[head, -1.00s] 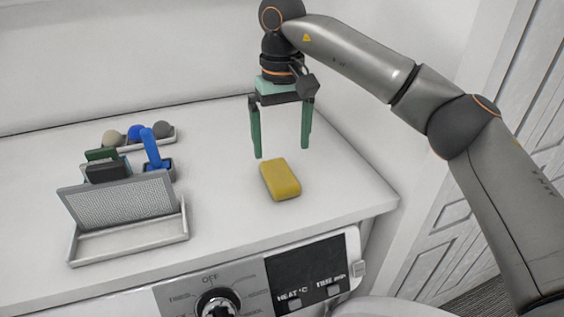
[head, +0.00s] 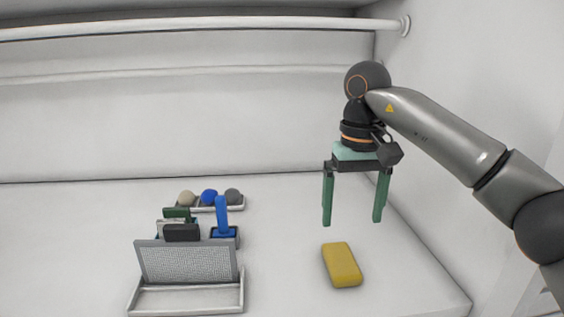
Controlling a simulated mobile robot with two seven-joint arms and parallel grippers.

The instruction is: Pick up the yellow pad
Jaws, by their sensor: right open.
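The yellow pad (head: 342,265) lies flat on the white counter, right of the middle in the head view. My right gripper (head: 352,222) points down with its two green fingers spread wide. It is empty and hangs above and a little behind the pad, apart from it. My left gripper is not in view.
Left of the pad on the counter (head: 290,290) stands a grey mesh rack with a tray (head: 188,262). Behind it are a blue-handled tool (head: 222,215), dark and green blocks (head: 180,232) and a small tray with round items (head: 208,198). A wall rises at right.

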